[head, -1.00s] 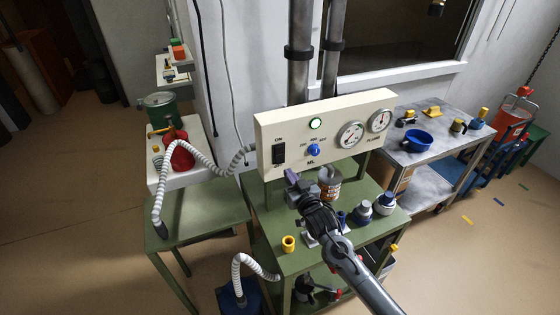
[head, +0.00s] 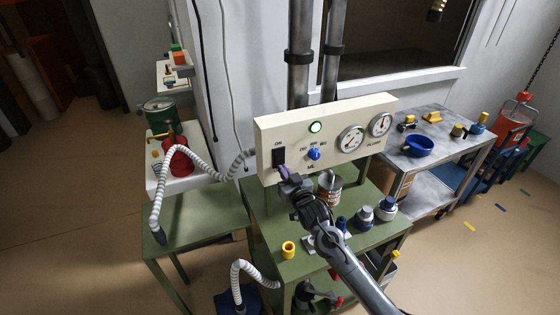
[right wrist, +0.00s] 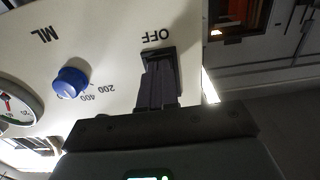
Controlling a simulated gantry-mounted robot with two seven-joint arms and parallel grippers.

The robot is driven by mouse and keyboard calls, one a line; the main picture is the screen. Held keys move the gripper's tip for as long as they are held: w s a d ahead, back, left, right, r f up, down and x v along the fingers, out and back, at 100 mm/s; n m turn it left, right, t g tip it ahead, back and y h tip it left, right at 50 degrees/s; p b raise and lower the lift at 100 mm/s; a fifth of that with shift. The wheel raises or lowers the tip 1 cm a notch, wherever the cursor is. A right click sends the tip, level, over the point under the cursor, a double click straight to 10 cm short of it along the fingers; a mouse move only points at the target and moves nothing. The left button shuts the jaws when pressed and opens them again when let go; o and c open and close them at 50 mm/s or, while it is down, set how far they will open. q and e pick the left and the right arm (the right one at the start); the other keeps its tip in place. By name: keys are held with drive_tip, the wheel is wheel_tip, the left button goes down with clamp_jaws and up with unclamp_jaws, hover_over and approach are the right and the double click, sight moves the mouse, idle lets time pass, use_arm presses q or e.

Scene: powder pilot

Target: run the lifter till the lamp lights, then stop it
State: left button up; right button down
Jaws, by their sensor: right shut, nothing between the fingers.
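The cream control panel (head: 330,122) stands on the green bench. Its round lamp (head: 315,127) has a bright whitish centre inside a green ring and looks lit. The black rocker switch (head: 278,157) sits at the panel's left, below the word ON. My right gripper (head: 285,172) is shut and empty, its tips at the switch's lower end. In the right wrist view the shut fingers (right wrist: 158,85) reach the switch (right wrist: 158,54) beside the word OFF and partly hide it; I cannot tell whether they touch.
A blue knob (head: 314,153) and two dials (head: 351,138) are right of the switch. A ribbed white hose (head: 205,166) runs to the panel's left side. A yellow cup (head: 289,249) and blue-and-grey vessels (head: 364,217) stand on the bench.

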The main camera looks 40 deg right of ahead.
drive_tip(key=shift+w, duration=0.4)
drive_tip(key=p+v, duration=0.2)
drive_tip(key=v, duration=1.2)
drive_tip(key=shift+s, duration=0.3)
drive_tip(key=shift+a, duration=0.1)
